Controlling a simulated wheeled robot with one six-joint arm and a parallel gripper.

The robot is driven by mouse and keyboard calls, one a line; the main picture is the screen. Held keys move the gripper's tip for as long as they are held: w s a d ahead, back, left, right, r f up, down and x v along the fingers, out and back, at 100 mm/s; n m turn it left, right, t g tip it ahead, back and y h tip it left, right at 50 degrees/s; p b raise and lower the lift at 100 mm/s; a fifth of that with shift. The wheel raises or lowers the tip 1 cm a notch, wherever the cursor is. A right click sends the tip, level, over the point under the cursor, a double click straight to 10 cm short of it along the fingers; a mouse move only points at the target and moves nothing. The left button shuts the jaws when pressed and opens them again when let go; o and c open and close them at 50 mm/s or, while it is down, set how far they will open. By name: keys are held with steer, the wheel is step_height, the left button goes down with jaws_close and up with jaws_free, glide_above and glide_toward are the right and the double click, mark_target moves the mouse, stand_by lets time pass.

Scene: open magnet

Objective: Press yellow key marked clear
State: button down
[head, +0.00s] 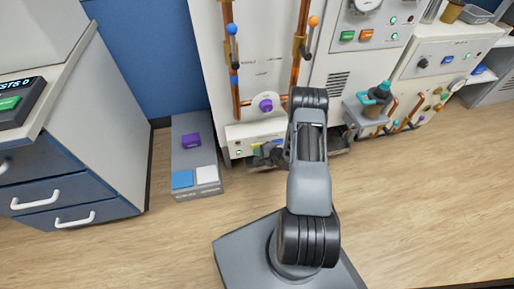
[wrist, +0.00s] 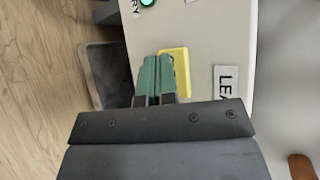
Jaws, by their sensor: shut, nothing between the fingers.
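The yellow key (wrist: 183,68) is on the pale panel in the wrist view. My gripper (wrist: 154,62) shows its two green fingertips side by side, closed with nothing between them. The fingertips overlap the left part of the key in this view and hide some of it. I cannot tell whether they touch it. Any marking on the key is not readable. In the head view, my gripper (head: 268,155) is low in front of the white cabinet's lower panel, partly hidden by my arm.
A label reading "LEA" (wrist: 227,82) sits right of the key, and a green lamp (wrist: 147,3) is above. A purple valve knob (head: 266,104) is on the cabinet. A grey box with coloured blocks (head: 194,125) stands left. Wooden floor is open in front.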

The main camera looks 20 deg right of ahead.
steer(key=shift+s, duration=0.15)
steer(key=shift+s+a+p, duration=0.15)
steer(key=shift+s+p, duration=0.15)
steer(key=shift+s, duration=0.4)
steer(key=shift+s+a+p, duration=0.25)
steer(key=shift+s+p, duration=0.1)
steer(key=shift+s, duration=0.9)
steer(key=shift+s+a+p, duration=0.25)
steer(key=shift+s+p, duration=0.1)
steer(key=shift+s, duration=0.85)
